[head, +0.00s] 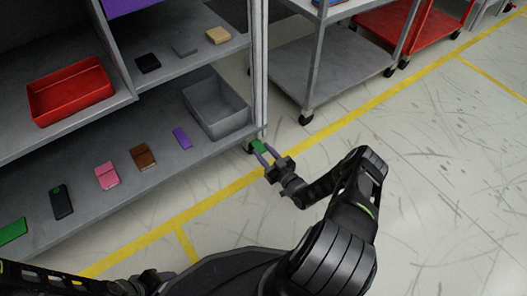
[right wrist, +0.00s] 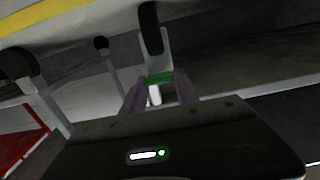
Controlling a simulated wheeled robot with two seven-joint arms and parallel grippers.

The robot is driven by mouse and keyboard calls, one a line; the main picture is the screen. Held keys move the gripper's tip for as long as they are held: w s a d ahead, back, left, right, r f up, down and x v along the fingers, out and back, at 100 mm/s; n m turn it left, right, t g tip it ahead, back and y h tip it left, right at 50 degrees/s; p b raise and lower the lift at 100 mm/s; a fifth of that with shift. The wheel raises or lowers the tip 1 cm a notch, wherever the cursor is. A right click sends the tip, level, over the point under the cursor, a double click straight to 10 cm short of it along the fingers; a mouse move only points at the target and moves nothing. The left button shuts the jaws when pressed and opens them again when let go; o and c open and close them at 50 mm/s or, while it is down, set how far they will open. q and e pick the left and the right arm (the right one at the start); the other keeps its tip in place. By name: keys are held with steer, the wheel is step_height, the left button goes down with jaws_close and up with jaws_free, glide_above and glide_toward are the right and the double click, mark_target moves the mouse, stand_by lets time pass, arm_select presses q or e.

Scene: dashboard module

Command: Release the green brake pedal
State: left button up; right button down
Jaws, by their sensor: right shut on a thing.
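The green brake pedal (head: 258,147) is at the front lower corner of the grey shelf unit, low by the foot of its upright. In the right wrist view the green pedal (right wrist: 160,79) shows between my two fingers, below a dark caster wheel. My right gripper (head: 264,149) has purple fingers and is shut on the pedal; it also shows in the right wrist view (right wrist: 159,92). My left gripper (head: 150,281) is at the bottom left of the head view, partly hidden by my own body, and its jaws are unclear.
The shelf unit (head: 200,152) holds a red bin (head: 70,92), a grey bin (head: 216,106) and several small boxes. A grey wheeled cart (head: 333,68) and a red cart (head: 430,35) stand behind. The floor to the right is clear, with yellow lines.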

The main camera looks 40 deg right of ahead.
mark_target(257, 143)
steer(key=shift+r+g+p, duration=1.3)
steer(key=shift+g+p, duration=0.3)
steer(key=shift+p, duration=1.35)
steer(key=shift+w+r+g+p, duration=0.1)
steer(key=shift+r+g+p, duration=0.1)
steer(key=shift+g+p, duration=0.7)
steer(key=shift+g, duration=0.3)
steer(key=c, duration=0.9)
jaws_free()
steer(key=shift+p, duration=0.3)
